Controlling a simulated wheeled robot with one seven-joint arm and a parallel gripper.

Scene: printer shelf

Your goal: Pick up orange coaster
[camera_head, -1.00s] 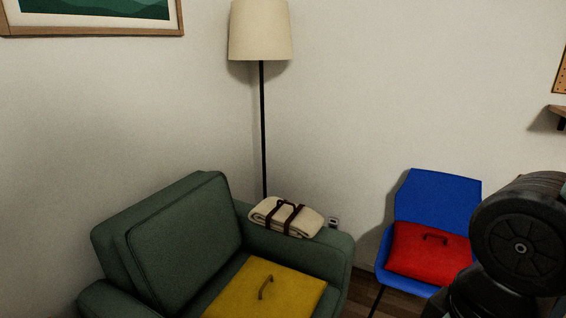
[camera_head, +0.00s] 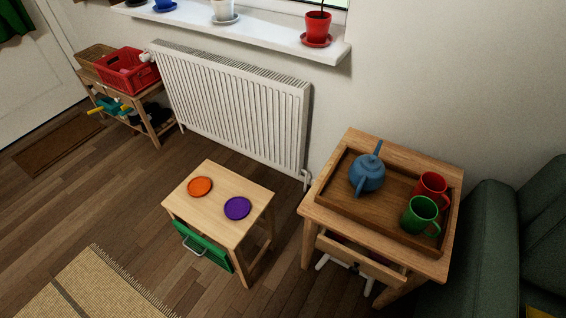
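The orange coaster (camera_head: 200,187) is a flat round disc. It lies on the left part of a small wooden side table (camera_head: 222,184), near the middle of the view. A purple coaster (camera_head: 237,208) lies on the same tabletop, to its right and a little nearer, apart from it. Nothing lies on the orange coaster or covers it. My gripper does not show in this view.
To the right, a wooden table (camera_head: 386,146) bears a tray (camera_head: 345,188) with a blue teapot (camera_head: 367,174) and red and green mugs. A radiator (camera_head: 235,106) stands behind. Wooden floor is free left of the small table.

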